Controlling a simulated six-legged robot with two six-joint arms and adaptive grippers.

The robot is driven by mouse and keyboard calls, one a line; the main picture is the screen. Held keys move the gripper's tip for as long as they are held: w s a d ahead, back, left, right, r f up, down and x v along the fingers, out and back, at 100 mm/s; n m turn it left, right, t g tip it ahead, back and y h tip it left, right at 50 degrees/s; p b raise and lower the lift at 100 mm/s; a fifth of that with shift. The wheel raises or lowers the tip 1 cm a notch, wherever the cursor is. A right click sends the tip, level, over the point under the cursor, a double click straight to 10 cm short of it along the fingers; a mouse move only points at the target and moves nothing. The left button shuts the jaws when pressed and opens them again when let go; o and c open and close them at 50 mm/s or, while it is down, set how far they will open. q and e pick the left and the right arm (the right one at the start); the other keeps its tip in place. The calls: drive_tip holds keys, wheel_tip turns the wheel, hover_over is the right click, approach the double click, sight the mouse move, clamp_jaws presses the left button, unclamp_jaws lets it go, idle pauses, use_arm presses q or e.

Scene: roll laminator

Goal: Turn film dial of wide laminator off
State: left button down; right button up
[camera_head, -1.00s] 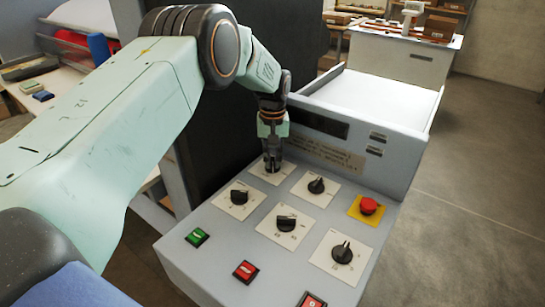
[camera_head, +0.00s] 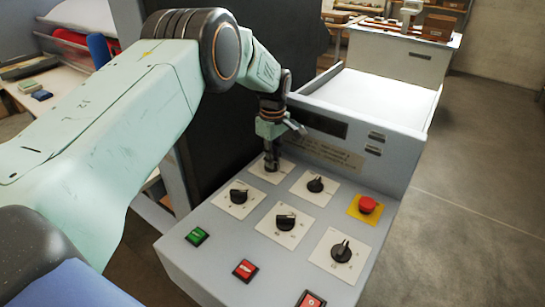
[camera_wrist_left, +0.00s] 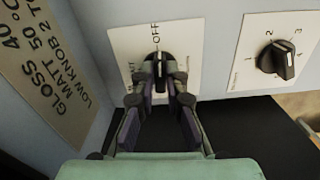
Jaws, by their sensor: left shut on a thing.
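The laminator's control panel (camera_head: 190,262) is a sloped light-grey box with several black dials on white plates. My left gripper (camera_head: 271,165) reaches down onto the dial at the panel's back left. In the left wrist view my left gripper (camera_wrist_left: 160,80) is shut on that black dial (camera_wrist_left: 158,58). The dial's white plate (camera_wrist_left: 125,45) reads OFF above the dial, and the dial's pointer lies close to that word. Other lettering on the plate is partly hidden by the fingers. My right gripper is in neither view.
Nearby dials include one at the back right (camera_head: 316,184), one at the left (camera_head: 238,196), one in the middle (camera_head: 285,222) and one at the front right (camera_head: 341,251). A red emergency button (camera_head: 367,205), a green button (camera_head: 197,236) and a red button (camera_head: 245,270) are also on the panel.

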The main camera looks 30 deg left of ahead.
use_arm(q)
drive_tip(key=shift+d+n, duration=0.1)
drive_tip(key=shift+n, duration=0.4)
drive_tip(key=c, duration=1.4)
unclamp_jaws()
wheel_tip(320, 180, up, 12)
drive_tip(key=shift+r, duration=0.1)
